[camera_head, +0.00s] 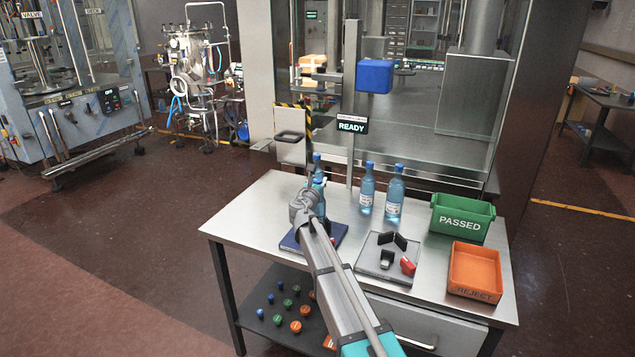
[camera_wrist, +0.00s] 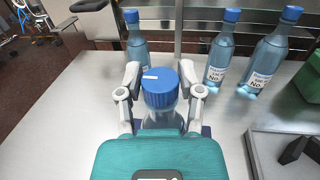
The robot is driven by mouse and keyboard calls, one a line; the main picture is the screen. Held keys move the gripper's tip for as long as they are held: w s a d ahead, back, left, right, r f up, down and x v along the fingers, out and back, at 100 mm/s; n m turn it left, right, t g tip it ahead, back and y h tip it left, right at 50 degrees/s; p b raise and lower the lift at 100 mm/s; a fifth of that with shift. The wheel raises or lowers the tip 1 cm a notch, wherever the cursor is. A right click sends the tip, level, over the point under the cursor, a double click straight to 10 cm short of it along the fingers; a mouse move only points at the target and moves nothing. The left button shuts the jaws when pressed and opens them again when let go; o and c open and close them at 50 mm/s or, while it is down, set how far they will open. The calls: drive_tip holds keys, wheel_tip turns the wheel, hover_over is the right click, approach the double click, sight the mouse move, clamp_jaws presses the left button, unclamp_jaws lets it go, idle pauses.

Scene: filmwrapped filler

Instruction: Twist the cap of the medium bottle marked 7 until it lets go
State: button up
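A clear blue bottle with a blue cap (camera_wrist: 160,88) stands between the fingers of my gripper in the wrist view. The cap has a short white line on top; no 7 can be read. The bottle's lower part is hidden by my gripper.
Several similar capped bottles stand behind, including the middle one (camera_head: 367,188) and right one (camera_head: 394,195). A grey tray (camera_head: 371,262) with black and red pieces lies to the right. A green PASSED bin (camera_head: 461,218) and an orange REJECT bin (camera_head: 474,270) stand farther right.

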clamp_jaws()
drive_tip(key=shift+n+y, duration=0.4)
drive_tip(key=shift+y, duration=0.2)
drive_tip(key=n+y, duration=0.2)
drive_tip(key=y, duration=0.2)
drive_tip(key=shift+d+n, duration=0.15)
drive_tip(key=shift+n, duration=0.25)
drive_tip(key=shift+n+g+y, duration=0.65)
drive_tip(key=shift+n+y, duration=0.65)
drive_tip(key=shift+y, duration=0.7)
drive_tip(key=shift+n+g+y, duration=0.65)
drive_tip(key=shift+n+y, duration=0.65)
drive_tip(key=shift+y, duration=0.7)
drive_tip(key=o, duration=0.6)
unclamp_jaws()
